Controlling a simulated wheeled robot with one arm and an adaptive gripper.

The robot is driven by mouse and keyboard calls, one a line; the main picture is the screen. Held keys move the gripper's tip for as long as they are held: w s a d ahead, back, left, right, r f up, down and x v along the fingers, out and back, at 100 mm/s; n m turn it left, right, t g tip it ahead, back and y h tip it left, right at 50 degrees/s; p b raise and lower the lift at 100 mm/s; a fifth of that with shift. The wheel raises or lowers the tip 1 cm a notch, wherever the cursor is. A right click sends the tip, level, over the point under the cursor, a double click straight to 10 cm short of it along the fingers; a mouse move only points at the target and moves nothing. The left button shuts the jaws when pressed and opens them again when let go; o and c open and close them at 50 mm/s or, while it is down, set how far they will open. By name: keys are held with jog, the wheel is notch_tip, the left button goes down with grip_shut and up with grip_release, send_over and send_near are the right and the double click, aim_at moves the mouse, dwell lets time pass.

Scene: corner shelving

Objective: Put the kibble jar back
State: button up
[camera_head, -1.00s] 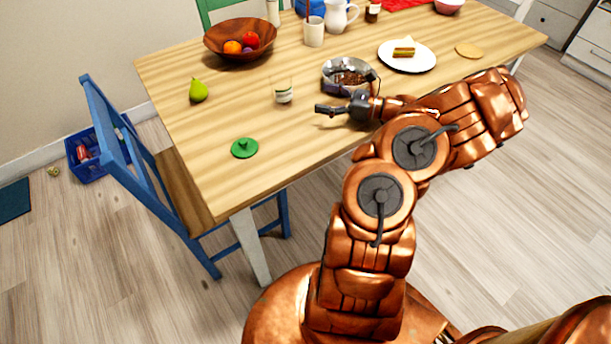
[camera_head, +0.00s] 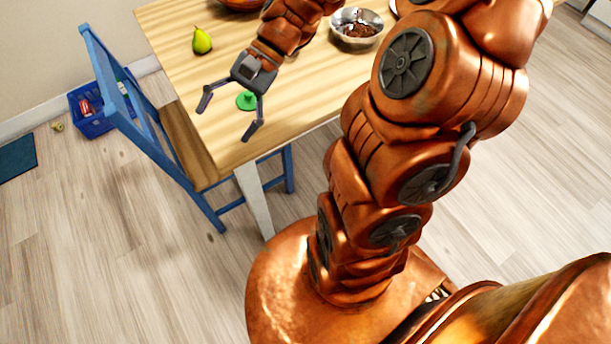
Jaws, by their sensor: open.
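The glass jar with a pale label, seen earlier on the table, does not show now; my arm covers that part of the tabletop. A round green lid with a knob (camera_head: 241,101) lies on the table near its front left corner. A metal bowl (camera_head: 341,40) of brown kibble stands farther back to the right. My gripper (camera_head: 228,122) has its two fingers spread wide, with nothing between them. In the picture it hangs over the lid and the table edge, with a finger to each side of the lid. Its height above the table is hard to tell.
A green pear (camera_head: 202,40) stands on the table (camera_head: 180,70) at the left. A blue chair (camera_head: 118,95) is against the table's left side. A blue crate (camera_head: 93,124) with a red item sits on the floor behind it. The front floor is clear.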

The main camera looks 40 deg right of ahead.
jog(key=s+d+f+n+h, duration=0.1)
jog(key=s+n+h, duration=0.3)
jog(key=s, duration=0.5)
jog(key=s+d+f+n+g+h, duration=0.1)
jog(key=s+d+n+h, duration=0.2)
jog(key=s, duration=0.6)
jog(key=n+h, duration=0.2)
jog(key=h, duration=0.1)
jog(key=shift+d+h, duration=0.2)
jog(key=shift+h, duration=0.1)
